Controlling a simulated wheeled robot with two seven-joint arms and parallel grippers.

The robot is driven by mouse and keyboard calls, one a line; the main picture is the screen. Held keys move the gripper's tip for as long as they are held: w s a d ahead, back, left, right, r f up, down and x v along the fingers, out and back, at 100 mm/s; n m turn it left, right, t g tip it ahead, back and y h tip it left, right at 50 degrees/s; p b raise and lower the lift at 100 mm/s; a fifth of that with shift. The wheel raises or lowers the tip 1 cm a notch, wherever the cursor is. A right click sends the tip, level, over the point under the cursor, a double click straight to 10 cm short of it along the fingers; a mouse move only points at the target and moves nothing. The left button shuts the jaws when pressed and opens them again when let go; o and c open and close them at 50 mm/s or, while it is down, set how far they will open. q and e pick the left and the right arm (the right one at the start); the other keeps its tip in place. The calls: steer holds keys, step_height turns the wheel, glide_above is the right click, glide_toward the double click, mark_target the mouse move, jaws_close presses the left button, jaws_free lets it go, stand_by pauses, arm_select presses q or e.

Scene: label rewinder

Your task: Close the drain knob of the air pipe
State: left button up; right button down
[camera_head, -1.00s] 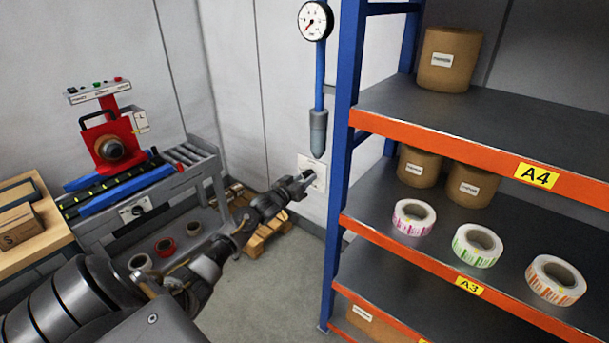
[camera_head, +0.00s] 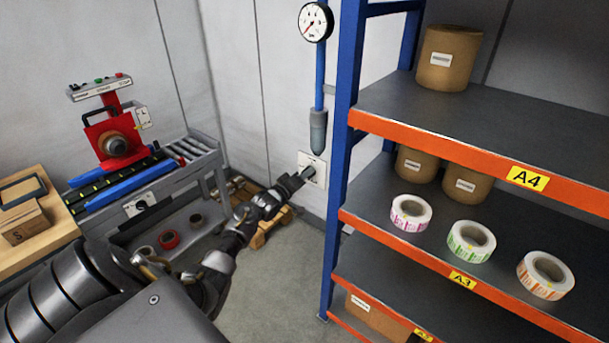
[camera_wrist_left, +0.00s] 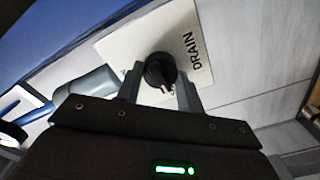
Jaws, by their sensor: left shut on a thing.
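The drain knob (camera_wrist_left: 159,70) is small, round and black with a raised grip bar. It sits on a white plate (camera_wrist_left: 122,46) marked DRAIN on the wall. In the head view the plate (camera_head: 311,160) is beside the blue shelf post, below the blue air pipe (camera_head: 319,68), and my gripper hides most of the knob. My left gripper (camera_head: 306,176) reaches the plate from the left. In the left wrist view its two fingers (camera_wrist_left: 159,88) are on either side of the knob, shut on it. My right gripper is not in view.
A round gauge (camera_head: 315,22) sits on the pipe above a grey filter bowl (camera_head: 318,132). The blue and orange shelf (camera_head: 440,195) with label rolls stands close on the right. A red rewinder (camera_head: 112,135) and a wooden pallet (camera_head: 268,228) are on the left.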

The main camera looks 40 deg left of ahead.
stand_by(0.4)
arm_select(q)
steer(key=o, duration=1)
steer(key=s+b, duration=0.2)
steer(key=s, duration=0.8)
steer(key=shift+s, duration=0.4)
steer(key=shift+d, duration=0.1)
